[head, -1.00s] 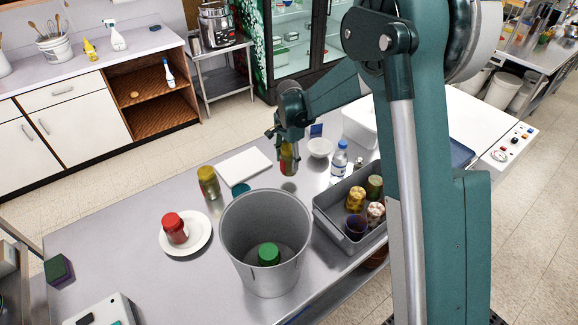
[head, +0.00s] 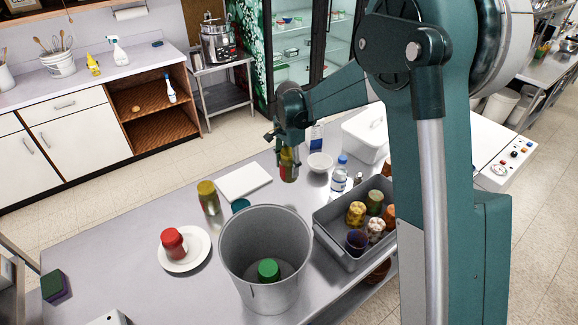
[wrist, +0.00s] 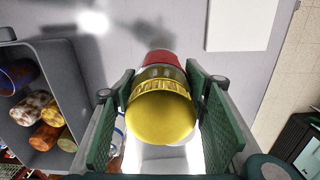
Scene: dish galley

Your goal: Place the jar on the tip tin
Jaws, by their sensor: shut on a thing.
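My gripper (wrist: 160,112) is shut on a jar (wrist: 163,115) with a yellow top and a red far end. In the head view it holds this jar (head: 289,166) above the steel counter, right of the white board and behind the grey bucket. In the wrist view the jar sits between both green finger pads, and the counter shows beyond it. No thing is clearly marked as the tip tin. A teal round thing (head: 240,205) stands behind the bucket, mostly hidden by it; I cannot tell if it is the tin.
A grey bucket (head: 236,240) holds a green-lidded thing. A grey bin (head: 334,247) holds several jars and cups. A red jar (head: 173,242) stands on a white plate (head: 201,254). A yellow-lidded jar (head: 209,198), white board (head: 243,182), bowl (head: 320,163) and bottle (head: 339,175) stand nearby.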

